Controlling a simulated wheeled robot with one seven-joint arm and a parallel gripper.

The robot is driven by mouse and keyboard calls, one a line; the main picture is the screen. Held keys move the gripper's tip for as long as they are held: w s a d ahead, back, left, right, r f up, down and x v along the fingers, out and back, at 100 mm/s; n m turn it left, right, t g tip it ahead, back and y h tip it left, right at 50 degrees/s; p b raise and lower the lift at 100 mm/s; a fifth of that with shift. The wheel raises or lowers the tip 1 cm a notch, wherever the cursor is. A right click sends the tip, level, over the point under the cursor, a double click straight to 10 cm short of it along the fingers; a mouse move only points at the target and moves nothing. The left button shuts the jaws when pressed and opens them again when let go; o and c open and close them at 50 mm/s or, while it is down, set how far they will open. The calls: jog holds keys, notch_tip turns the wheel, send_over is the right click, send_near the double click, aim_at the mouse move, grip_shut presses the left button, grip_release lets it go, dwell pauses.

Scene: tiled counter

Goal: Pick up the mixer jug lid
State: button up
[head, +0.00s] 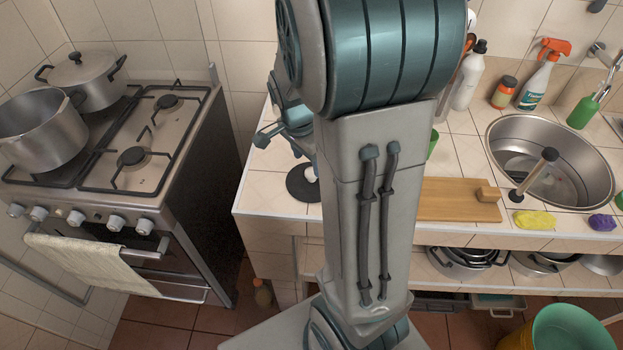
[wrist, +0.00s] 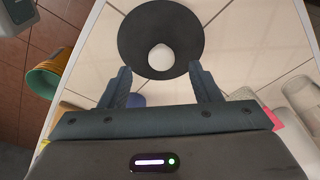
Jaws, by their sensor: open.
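The mixer jug lid looks like a flat black disc with a round white knob. It lies on the tiled counter near its left end in the head view (head: 298,187), partly hidden by my arm. In the wrist view the lid (wrist: 160,32) is at the top centre. My gripper (wrist: 158,72) is open and empty, with its two fingers spread to either side below the knob in the picture. The fingertips appear close to the disc's near edge. I cannot tell how high they are above it.
A wooden cutting board (head: 455,201) lies right of my arm, and the round sink (head: 590,150) is further right. Spray and soap bottles (head: 537,82) stand at the back. The stove (head: 130,150) with two pots is left, past a gap. The counter (head: 262,178) around the lid is mostly clear.

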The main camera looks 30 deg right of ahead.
jog(key=shift+w+d+f+p, duration=0.1)
jog(key=shift+d+f+p, duration=0.1)
jog(key=shift+f, duration=0.7)
jog(key=shift+w+d+f+p, duration=0.1)
jog(key=shift+d+f, duration=0.1)
jog(key=shift+f, duration=0.75)
jog(key=shift+d+f+p, duration=0.15)
jog(key=shift+d+f, duration=0.05)
jog(key=shift+f, duration=0.7)
jog(key=c, duration=1.1)
